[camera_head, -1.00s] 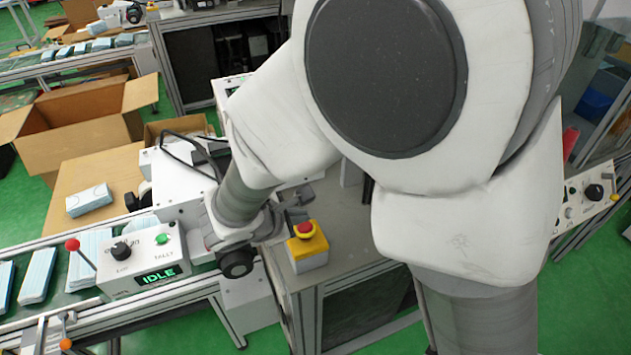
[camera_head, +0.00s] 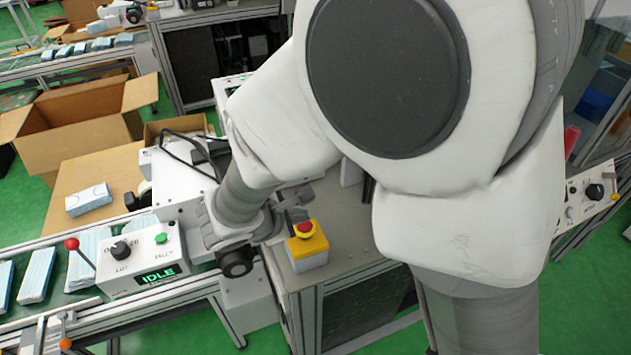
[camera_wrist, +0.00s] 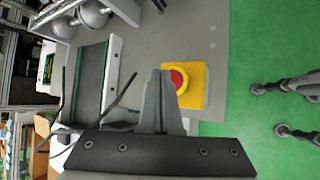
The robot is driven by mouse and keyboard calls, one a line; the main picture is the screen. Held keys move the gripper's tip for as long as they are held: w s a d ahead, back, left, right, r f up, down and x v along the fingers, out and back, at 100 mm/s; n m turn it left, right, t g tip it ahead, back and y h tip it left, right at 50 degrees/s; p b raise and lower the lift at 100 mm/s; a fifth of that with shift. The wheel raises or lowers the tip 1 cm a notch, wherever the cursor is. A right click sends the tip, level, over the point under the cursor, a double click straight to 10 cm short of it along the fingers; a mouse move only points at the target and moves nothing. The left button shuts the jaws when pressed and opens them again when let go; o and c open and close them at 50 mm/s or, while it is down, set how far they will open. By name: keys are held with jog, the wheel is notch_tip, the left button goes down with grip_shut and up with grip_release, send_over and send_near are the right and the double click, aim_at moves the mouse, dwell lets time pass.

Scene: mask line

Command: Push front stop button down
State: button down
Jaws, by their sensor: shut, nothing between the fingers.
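The front stop button is a red mushroom button (camera_head: 306,228) on a yellow-topped box (camera_head: 308,246) at the front corner of the grey machine table. In the wrist view the red button (camera_wrist: 179,79) sits in the yellow top (camera_wrist: 197,88), just right of my fingertips. My gripper (camera_wrist: 160,75) is shut and empty, its two grey fingers together, partly overlapping the left side of the yellow top in that view. In the head view my gripper (camera_head: 297,214) shows only in part, close behind the button. Whether the fingers touch the button I cannot tell.
A white control box (camera_head: 145,262) reading IDLE stands left, with a red-knobbed lever (camera_head: 72,244) beside it. Blue masks (camera_head: 38,275) lie on the conveyor. A cardboard box (camera_head: 85,120) is behind. In the wrist view a dark belt (camera_wrist: 90,80) lies left of the fingers.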

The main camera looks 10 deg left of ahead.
aim_at(300, 229)
jog(key=shift+f+b, duration=0.35)
jog(key=shift+f+b, duration=0.35)
jog(key=shift+b, duration=0.1)
dwell(0.6)
jog(key=shift+r+p, duration=0.55)
jog(key=shift+r, duration=0.25)
jog(key=shift+r+p, duration=1.75)
jog(key=shift+r, duration=0.8)
